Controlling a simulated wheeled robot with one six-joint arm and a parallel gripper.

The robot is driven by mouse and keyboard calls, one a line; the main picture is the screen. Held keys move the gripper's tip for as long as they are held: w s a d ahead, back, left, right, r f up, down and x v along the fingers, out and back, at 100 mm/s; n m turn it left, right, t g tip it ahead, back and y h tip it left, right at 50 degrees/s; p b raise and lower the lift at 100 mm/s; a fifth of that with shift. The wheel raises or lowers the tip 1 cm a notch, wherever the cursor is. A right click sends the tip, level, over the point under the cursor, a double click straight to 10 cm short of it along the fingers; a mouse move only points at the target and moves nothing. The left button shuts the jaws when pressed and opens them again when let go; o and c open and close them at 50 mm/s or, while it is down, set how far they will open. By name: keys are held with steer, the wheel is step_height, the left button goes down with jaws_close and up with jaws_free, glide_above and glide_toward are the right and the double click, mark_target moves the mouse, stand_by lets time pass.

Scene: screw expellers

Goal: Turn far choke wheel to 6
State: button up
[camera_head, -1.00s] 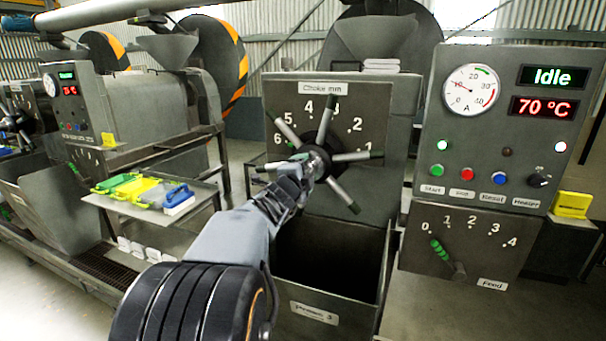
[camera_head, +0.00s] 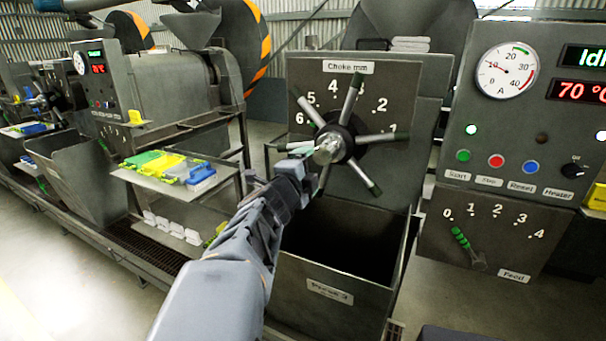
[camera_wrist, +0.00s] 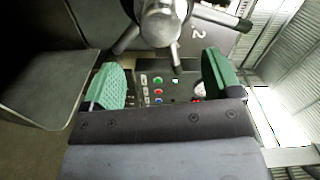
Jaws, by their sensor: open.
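The choke wheel (camera_head: 341,143) stands in front of me, a dark hub with a silver centre and several dark-tipped metal spokes. It sits on a grey panel marked "Choke mm" (camera_head: 348,67). One spoke points up and covers the dial where 3 would be; 1, 2, 4, 5 and 6 show. I cannot tell a pointer from the spokes. My gripper (camera_wrist: 163,80) is open, its green fingers apart. In the head view it is at the hub's lower left, partly hiding the left spokes. In the wrist view the wheel's silver hub (camera_wrist: 162,22) is just beyond the fingers, with nothing visibly gripped.
A dark open bin (camera_head: 330,291) is below the wheel. A control panel (camera_head: 518,128) with gauge, buttons and a feed lever (camera_head: 462,240) stands right.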

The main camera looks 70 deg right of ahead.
steer(key=shift+w+a, duration=0.2)
steer(key=shift+a, duration=0.95)
steer(key=w+a+f+n+t+y, duration=0.3)
steer(key=w+a+n+t, duration=0.25)
steer(key=w, duration=0.25)
steer(key=w+a+f+n+t+y, duration=0.3)
steer(key=w+a+n+t+y, duration=0.15)
steer(key=w+n, duration=0.35)
steer(key=w+a+f+n+t+y, duration=0.2)
steer(key=w+a+f+n+t, duration=0.25)
steer(key=w, duration=0.45)
steer(key=w+a+f+n+g+y, duration=0.1)
steer(key=a+f+n+g+y, duration=0.25)
steer(key=a, duration=0.55)
steer(key=w+a+f+n+y, duration=0.1)
steer(key=a+f+n+y, duration=0.25)
steer(key=a+n, duration=0.4)
steer(key=s+a+f+n+g+y, duration=0.1)
steer(key=s+a+f+n+g, duration=0.2)
steer(key=s+a+n, duration=0.4)
steer(key=shift+s+a+g, duration=0.25)
steer(key=shift+a+g, duration=0.55)
steer(key=shift+r, duration=0.25)
steer(key=shift+c, duration=0.3)
